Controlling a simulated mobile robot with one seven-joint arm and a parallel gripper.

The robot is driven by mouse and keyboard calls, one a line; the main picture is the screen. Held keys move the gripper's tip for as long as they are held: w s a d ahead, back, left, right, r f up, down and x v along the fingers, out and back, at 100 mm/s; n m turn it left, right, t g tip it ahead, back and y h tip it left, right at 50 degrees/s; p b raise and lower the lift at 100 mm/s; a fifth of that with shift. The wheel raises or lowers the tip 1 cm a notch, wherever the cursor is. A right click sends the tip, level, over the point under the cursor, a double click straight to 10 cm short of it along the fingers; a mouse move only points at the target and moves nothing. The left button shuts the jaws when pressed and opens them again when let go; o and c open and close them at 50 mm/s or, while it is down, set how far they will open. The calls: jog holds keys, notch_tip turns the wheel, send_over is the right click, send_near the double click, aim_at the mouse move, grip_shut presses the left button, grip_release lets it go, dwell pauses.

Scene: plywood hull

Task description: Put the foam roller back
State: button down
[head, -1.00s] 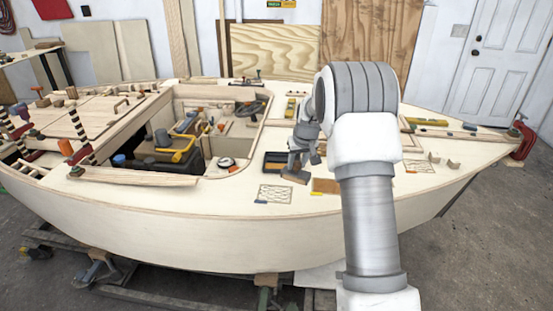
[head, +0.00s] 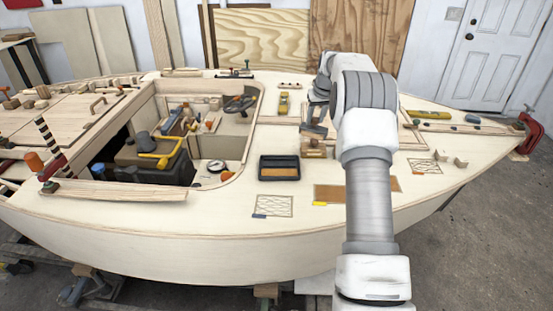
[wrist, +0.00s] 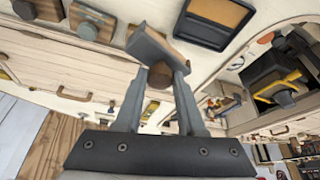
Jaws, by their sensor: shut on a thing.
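My gripper (head: 316,132) is over the deck of the plywood hull, right of the black tray. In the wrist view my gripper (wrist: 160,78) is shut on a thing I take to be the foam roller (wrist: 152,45). It shows as a grey, block-like piece across the fingertips, with a round brown part between them. The fingers hide some of it. The black tray (head: 260,171) has a tan floor and looks empty. It also shows in the wrist view (wrist: 180,22), beyond the fingertips and to the right.
The open cockpit (head: 236,150) with yellow and grey gear lies left of the tray. A gauge (head: 217,167) sits at its edge. A netted rectangle (head: 273,206) and a brown panel (head: 330,195) lie in front. Small blocks (head: 446,155) stand on the right deck.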

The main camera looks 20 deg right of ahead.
jog(key=shift+w+d, duration=0.15)
jog(key=shift+w, duration=0.05)
jog(key=shift+w+a+f, duration=0.1)
jog(key=shift+w+a, duration=0.1)
jog(key=w+a+f, duration=0.5)
jog(key=a+f, duration=0.5)
jog(key=shift+f, duration=0.3)
jog(key=shift+s, duration=0.1)
jog(key=shift+f+b, duration=0.35)
jog(key=shift+f, duration=0.05)
jog(key=c, duration=0.5)
grip_release()
